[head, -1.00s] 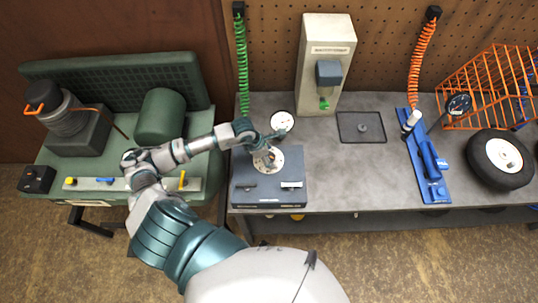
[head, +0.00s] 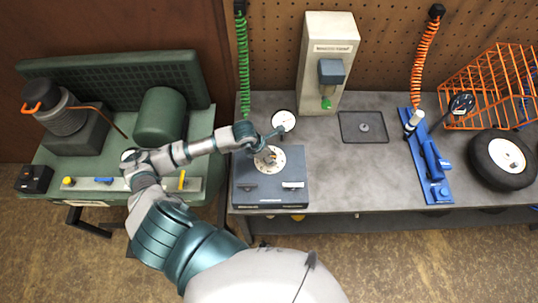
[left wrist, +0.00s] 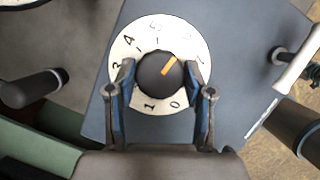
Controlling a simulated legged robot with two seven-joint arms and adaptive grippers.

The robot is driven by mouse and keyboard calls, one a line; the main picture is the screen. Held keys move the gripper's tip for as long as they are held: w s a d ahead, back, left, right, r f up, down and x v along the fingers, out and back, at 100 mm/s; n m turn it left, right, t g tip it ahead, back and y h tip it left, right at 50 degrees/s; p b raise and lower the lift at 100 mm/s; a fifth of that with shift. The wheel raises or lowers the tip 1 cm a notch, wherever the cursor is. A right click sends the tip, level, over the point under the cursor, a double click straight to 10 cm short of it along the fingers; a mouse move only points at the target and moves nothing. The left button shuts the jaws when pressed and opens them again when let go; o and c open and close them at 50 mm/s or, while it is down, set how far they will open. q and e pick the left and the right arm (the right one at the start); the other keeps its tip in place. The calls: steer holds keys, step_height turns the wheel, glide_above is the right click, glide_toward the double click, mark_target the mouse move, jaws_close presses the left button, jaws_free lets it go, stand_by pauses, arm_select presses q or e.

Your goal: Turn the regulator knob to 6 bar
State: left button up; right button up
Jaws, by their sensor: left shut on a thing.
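The regulator knob (left wrist: 160,77) is black with an orange pointer line. It sits at the centre of a white numbered dial (left wrist: 190,40) on a dark blue-grey box (head: 270,193). In the left wrist view the pointer aims to the upper right, at the part of the scale past the 5; the exact mark is hard to read. My left gripper (left wrist: 160,84) has one finger on each side of the knob and is shut on it. In the head view my left gripper (head: 264,155) reaches down over the dial and partly hides it. My right gripper is not in view.
A round white gauge (head: 283,121) stands just behind the box. Two lever handles (head: 292,185) are on its front part. A beige unit (head: 328,60), a dark tray (head: 362,127), a blue tool (head: 430,160) and a wheel (head: 502,160) are farther right.

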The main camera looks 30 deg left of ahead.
arm_select(q)
steer(key=o, duration=1.1)
steer(key=shift+a, duration=0.1)
steer(key=shift+o, duration=0.2)
steer(key=v, duration=1.1)
steer(key=shift+a+r, duration=0.2)
steer(key=shift+r, duration=0.15)
steer(key=shift+s, duration=0.1)
steer(key=shift+f, duration=0.1)
